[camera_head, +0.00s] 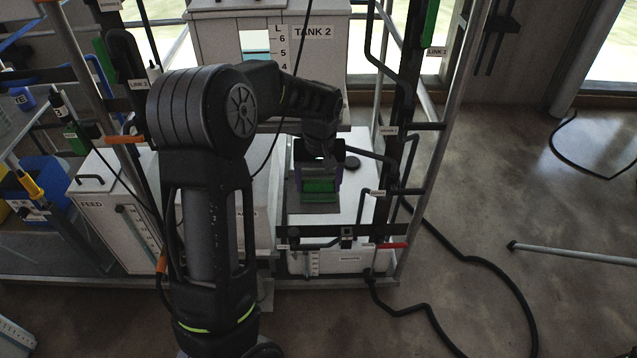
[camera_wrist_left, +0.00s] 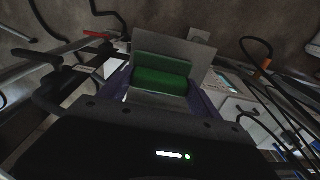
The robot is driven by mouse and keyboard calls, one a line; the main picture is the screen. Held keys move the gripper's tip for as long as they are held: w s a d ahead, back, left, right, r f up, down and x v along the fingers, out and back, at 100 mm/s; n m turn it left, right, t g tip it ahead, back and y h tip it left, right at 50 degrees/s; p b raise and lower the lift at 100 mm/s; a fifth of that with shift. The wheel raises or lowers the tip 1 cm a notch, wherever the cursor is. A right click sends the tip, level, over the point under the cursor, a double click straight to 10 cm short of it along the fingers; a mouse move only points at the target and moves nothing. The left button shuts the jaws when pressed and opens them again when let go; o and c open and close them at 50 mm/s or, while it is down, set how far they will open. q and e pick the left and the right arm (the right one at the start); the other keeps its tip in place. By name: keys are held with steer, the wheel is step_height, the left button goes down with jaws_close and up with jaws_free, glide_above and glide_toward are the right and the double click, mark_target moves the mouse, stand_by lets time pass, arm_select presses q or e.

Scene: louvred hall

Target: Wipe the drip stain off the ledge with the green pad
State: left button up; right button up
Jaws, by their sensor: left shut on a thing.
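My left gripper (camera_head: 319,174) is shut on the green pad (camera_head: 319,186) above the top of a low white tank. In the left wrist view the green pad (camera_wrist_left: 161,74) lies between the purple-sided fingers of the gripper (camera_wrist_left: 160,90). A flat grey plate (camera_head: 312,207) shows just under and in front of the pad; it also shows behind the pad in the wrist view (camera_wrist_left: 203,52). I cannot tell whether the pad touches it or whether this plate is the ledge. I cannot make out the drip stain in either view. My right gripper is not in view.
The low white tank (camera_head: 352,213) stands inside a metal frame with black pipes and a red-handled valve (camera_head: 392,245) at its front. TANK 2 (camera_head: 325,50) rises behind. A FEED box (camera_head: 105,205) stands left. A black hose (camera_head: 480,262) curls over the floor at right.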

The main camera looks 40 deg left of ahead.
mark_target(319, 196)
arm_select(q)
steer(key=shift+w+a+r+t, duration=0.3)
steer(key=shift+w+a+r, duration=0.35)
steer(key=shift+w+r, duration=0.1)
steer(key=shift+s+d+f, duration=0.1)
steer(key=shift+s+d, duration=0.45)
steer(key=shift+s, duration=0.05)
steer(key=shift+s+d+f, duration=0.1)
steer(key=shift+s+d, duration=0.25)
steer(key=shift+s, duration=0.2)
steer(key=shift+s+d+f, duration=0.1)
steer(key=shift+s+d, duration=0.05)
steer(key=shift+d, duration=0.05)
steer(key=shift+d+r+p, duration=0.1)
steer(key=shift+r+p, duration=2.1)
steer(key=shift+r, duration=0.8)
step_height(319, 196, up, 3)
steer(key=shift+p, duration=1.1)
